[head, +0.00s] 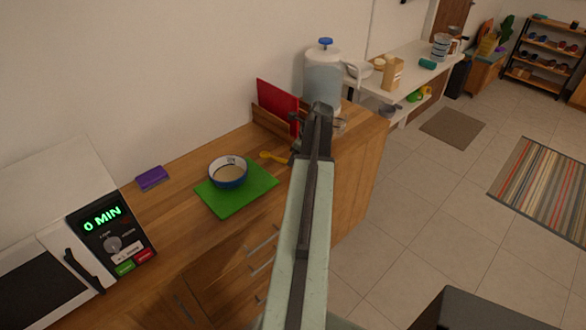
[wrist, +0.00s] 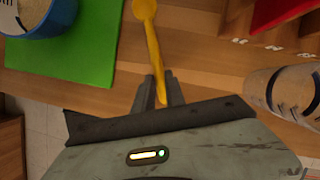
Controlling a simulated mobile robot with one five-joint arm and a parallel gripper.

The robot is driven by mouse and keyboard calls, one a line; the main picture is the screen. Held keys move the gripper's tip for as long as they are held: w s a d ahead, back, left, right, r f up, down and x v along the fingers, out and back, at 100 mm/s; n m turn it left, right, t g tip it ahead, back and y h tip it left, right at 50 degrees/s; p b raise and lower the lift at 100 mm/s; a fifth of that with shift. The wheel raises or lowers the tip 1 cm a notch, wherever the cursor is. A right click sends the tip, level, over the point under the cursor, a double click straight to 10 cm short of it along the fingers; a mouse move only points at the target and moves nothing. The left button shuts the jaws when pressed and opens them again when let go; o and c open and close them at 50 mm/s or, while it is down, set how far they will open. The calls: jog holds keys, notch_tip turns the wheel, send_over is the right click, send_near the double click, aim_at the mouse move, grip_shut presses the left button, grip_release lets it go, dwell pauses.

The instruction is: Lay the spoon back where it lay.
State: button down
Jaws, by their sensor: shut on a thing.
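A yellow spoon (head: 273,157) shows in the head view just right of the green mat, its handle running toward my gripper. In the wrist view my gripper (wrist: 159,92) is shut on the handle end of the spoon (wrist: 151,38), and the bowl of the spoon points away from the jaws. The spoon is over the wooden counter; I cannot tell whether it touches it. In the head view my arm hides most of the gripper.
A blue and white bowl (head: 228,173) stands on the green mat (head: 252,192). A red board (head: 276,102) stands in a wooden holder behind. A water dispenser (head: 323,75) and a glass jar (wrist: 285,92) are to the right. A purple sponge (head: 152,178) and microwave (head: 110,235) are left.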

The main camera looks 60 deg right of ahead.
jog(key=shift+f, duration=0.45)
jog(key=c, duration=1.8)
grip_release()
jog(key=shift+f, duration=0.2)
jog(key=o, duration=0.4)
jog(key=shift+r, duration=0.15)
jog(key=shift+r+p, duration=0.25)
jog(key=shift+p, duration=0.1)
jog(key=p+v, duration=1)
jog(key=v, duration=0.1)
jog(key=shift+s+r+p, duration=0.15)
jog(key=shift+r+p, duration=0.15)
jog(key=shift+p, duration=0.05)
